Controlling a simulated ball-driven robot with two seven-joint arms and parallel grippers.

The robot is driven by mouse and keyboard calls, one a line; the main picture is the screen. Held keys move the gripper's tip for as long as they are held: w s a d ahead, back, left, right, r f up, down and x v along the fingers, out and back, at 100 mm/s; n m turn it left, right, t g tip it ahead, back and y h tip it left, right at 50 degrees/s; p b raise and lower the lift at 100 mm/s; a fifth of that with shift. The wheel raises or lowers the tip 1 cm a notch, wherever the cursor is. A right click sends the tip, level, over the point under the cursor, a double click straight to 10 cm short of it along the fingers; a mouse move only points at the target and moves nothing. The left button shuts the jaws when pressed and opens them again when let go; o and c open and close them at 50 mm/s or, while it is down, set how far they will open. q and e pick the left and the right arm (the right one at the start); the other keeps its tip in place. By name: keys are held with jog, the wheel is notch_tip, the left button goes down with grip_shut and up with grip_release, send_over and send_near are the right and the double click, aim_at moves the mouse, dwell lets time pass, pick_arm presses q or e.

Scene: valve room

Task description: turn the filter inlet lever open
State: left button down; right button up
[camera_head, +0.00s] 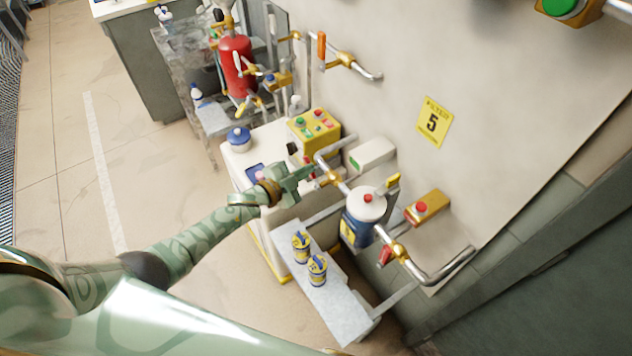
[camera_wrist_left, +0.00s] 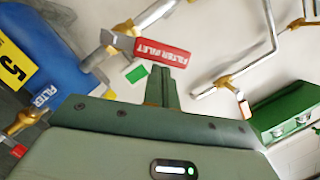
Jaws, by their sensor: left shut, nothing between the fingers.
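The filter inlet lever (camera_wrist_left: 163,51) is a red labelled handle in the left wrist view. It sits at a brass valve (camera_wrist_left: 126,27) on a silver pipe and points at an angle across that pipe. In the head view the valve (camera_head: 331,177) shows left of the filter (camera_head: 365,215), a blue canister with a white top; the lever is mostly hidden by my gripper. My left gripper (camera_head: 310,171) is shut and empty. Its fingertips (camera_wrist_left: 160,70) appear just below the lever in the wrist view; I cannot tell whether they touch. My right gripper is not in view.
Another red lever (camera_head: 385,255) is on the pipe right of the filter. A yellow button box (camera_head: 316,130) stands on the white cabinet. Two small cans (camera_head: 317,270) stand on a grey shelf (camera_head: 335,305). A red extinguisher (camera_head: 237,65) is further back. Floor at left is clear.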

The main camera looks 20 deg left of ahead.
pick_arm(q)
jog(key=shift+w+a+f+n+g+h+b, duration=0.15)
jog(key=shift+w+a+f+n+g+b, duration=0.1)
jog(key=shift+w+a+f+n+b, duration=0.5)
jog(key=shift+w+a+f+n+g+h+b, duration=0.1)
jog(key=shift+a+f+n+g+b, duration=0.3)
jog(key=shift+n, duration=0.65)
jog(key=shift+w+a+f+n+g+h+b, duration=0.15)
jog(key=shift+w+a+f+n+b, duration=0.4)
jog(key=shift+f+n, duration=0.3)
jog(key=shift+r, duration=0.1)
jog(key=s+a+r+p, duration=0.6)
jog(key=s, duration=0.1)
jog(key=shift+s+r, duration=0.2)
jog(key=shift+s, duration=0.15)
